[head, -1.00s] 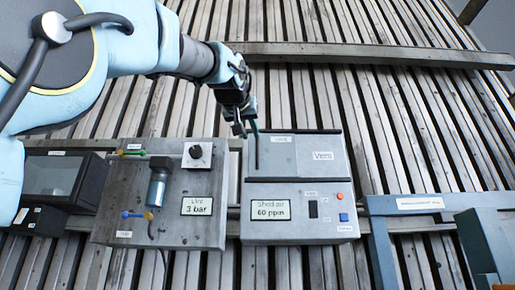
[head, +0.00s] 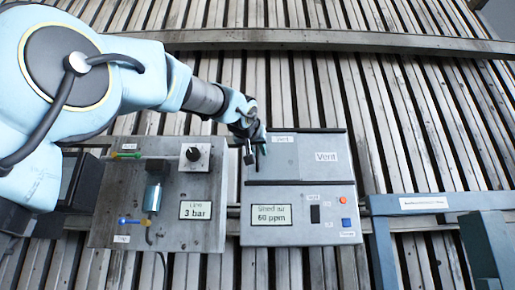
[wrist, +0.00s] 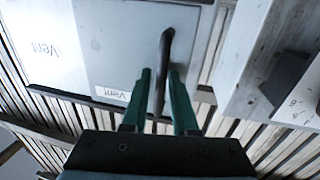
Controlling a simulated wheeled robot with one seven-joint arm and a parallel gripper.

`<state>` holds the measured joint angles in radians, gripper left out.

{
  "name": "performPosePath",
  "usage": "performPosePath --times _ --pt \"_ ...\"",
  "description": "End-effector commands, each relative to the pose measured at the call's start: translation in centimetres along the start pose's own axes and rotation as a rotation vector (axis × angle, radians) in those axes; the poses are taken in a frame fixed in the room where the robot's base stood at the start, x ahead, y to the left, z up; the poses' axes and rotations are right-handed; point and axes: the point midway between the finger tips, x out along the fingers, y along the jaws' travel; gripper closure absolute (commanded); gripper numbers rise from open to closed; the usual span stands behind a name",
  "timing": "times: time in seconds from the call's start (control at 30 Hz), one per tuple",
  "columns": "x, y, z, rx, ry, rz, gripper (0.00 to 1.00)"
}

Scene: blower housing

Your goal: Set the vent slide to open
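The vent slide (head: 283,158) is a grey plate in the upper part of the right-hand panel box. It has a small "Vent" label and a dark upright bar handle near its left end. A lighter plate (head: 326,170) marked "Vent" lies to its right. In the wrist view, the slide (wrist: 118,45) shows with its dark handle (wrist: 166,55) standing between my two green fingertips. My gripper (wrist: 161,80) is open around the handle, with a visible gap at least on the left side. In the head view, my gripper (head: 255,152) is at the slide's left end and partly covers the handle.
Below the slide are a display (head: 270,215) reading 60 ppm, a black switch (head: 315,214), and orange and blue buttons. Left stands a panel (head: 205,235) with a knob, valves and a 3 bar display. A blue-grey frame (head: 382,245) is at right.

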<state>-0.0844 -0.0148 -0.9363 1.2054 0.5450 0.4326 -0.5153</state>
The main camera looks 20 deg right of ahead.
Motion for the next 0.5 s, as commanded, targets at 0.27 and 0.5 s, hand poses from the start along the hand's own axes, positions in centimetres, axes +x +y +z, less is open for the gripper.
performPosePath --times 0.27,0.5 --pt "0.01 -0.02 0.05 0.0 -0.001 0.0 0.81" --pt "0.0 -0.03 0.04 0.0 -0.001 0.0 1.0"
